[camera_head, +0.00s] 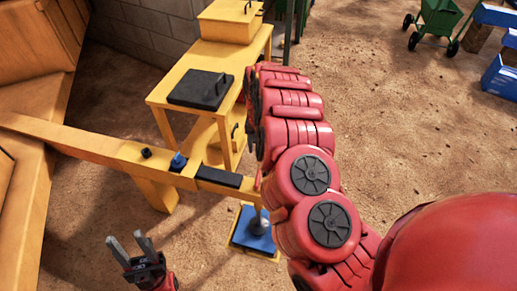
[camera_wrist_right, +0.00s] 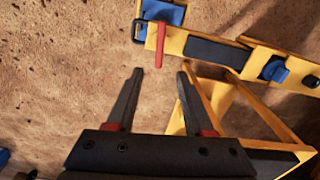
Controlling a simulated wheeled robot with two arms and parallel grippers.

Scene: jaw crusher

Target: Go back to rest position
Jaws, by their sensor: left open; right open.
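My left gripper (camera_head: 129,240) is at the lower left of the head view, its two grey fingers spread and empty, pointing up over bare ground. My right arm, red with black discs, reaches up the middle of the head view; its gripper is hidden there behind the arm. In the right wrist view my right gripper (camera_wrist_right: 160,72) has its two dark fingers apart with only sandy ground between them. A yellow beam (camera_head: 100,149) with a blue knob (camera_head: 178,161) and a black pad (camera_head: 219,177) lies between the arms. A red handle (camera_wrist_right: 160,45) shows beyond the right fingertips, apart from them.
A yellow table (camera_head: 160,97) carries a black plate (camera_head: 200,89) with a handle, and a yellow box (camera_head: 230,20) stands behind. A blue plate (camera_head: 252,238) is low near my right arm. A green cart (camera_head: 438,17) and a blue crate (camera_head: 499,77) stand far right, with open ground before them.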

